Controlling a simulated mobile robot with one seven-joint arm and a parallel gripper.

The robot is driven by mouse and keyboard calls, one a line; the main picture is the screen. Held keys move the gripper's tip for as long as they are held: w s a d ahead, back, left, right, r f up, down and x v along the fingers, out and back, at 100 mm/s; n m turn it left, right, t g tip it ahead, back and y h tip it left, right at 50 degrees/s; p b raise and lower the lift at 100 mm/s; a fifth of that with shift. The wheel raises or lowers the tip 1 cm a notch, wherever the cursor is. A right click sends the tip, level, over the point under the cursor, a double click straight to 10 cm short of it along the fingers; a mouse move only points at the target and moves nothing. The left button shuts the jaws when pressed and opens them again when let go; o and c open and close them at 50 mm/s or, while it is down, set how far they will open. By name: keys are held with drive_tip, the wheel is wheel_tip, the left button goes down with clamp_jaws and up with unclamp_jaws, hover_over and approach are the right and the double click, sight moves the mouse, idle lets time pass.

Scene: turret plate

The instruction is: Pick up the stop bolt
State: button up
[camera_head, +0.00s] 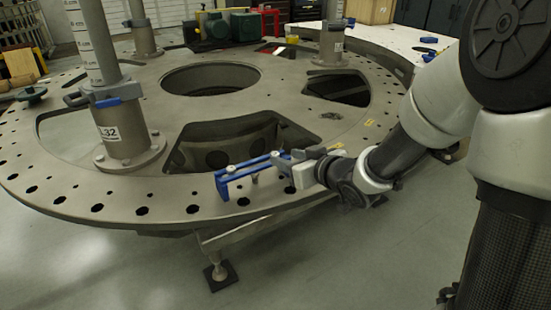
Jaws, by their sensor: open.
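My gripper (287,168) reaches in from the right, low over the front rim of the round metal turret plate (165,207). Its jaws are open. A small pale upright stub (255,179) shows just under the blue bar. It may be the stop bolt, but it is too small and partly covered to be sure. Nothing is clearly held.
A grey post (121,130) with a label stands on a flange at left. More posts stand farther back. The plate has large cut-outs, a central round opening and many rim holes. A green machine (246,27) and a red box (268,22) are behind. Floor in front is clear.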

sight(275, 153)
drive_tip(key=b+x, duration=0.1)
drive_tip(key=x, duration=0.4)
drive_tip(key=shift+w, duration=0.1)
drive_tip(key=shift+d, duration=0.1)
clamp_jaws()
